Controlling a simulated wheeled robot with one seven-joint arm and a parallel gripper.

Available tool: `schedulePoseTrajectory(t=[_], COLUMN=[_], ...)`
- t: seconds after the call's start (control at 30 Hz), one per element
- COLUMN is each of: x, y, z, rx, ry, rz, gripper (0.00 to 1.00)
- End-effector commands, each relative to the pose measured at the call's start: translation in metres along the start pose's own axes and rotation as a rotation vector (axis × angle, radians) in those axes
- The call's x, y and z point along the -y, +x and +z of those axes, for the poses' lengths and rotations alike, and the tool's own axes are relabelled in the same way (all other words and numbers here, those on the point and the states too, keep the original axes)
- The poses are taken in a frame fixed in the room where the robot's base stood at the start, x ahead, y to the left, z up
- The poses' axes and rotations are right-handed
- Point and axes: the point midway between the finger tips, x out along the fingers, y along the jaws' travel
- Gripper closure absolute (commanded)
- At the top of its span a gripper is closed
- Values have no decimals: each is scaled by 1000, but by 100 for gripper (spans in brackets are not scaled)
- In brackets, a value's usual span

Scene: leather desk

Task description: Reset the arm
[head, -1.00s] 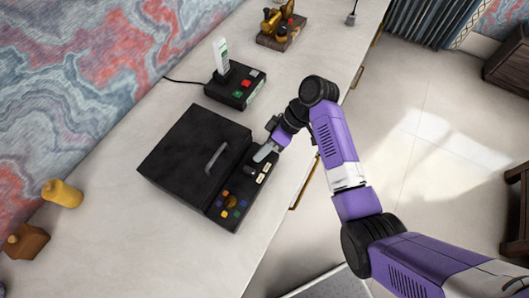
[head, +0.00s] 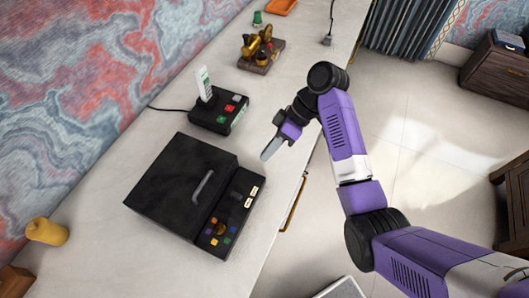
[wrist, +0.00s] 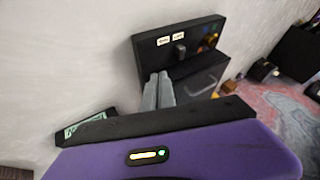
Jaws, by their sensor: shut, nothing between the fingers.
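My gripper (head: 268,151) is in the air above the light desk top, to the right of the black box's upper edge in the head view. Its grey fingers are together with nothing between them. In the wrist view my gripper (wrist: 158,80) points toward the black box (wrist: 180,45), which lies beyond the fingertips. My purple and black arm reaches in from the lower right of the head view.
The black box (head: 165,190) has a handle and coloured buttons. Behind it are a small button device (head: 220,118) with a white stick, and a brass-coloured object (head: 260,50) on a base. A yellow piece (head: 47,232) lies at left. Floor opens at right.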

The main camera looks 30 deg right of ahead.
Motion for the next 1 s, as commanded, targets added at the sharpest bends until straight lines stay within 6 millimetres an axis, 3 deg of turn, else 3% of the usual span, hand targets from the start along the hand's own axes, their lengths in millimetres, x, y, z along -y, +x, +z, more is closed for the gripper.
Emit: schedulePoseTrajectory(t=[0.63,0.73,0.83,1.0], x=[-5,-26,-57,-89], y=[0,-4,-25,-37], z=[-5,-22,-50,-60], rx=[-21,-91,-220,-458], ry=[29,82,140,263], rz=[20,107,271,522], gripper=[100,100,100,100])
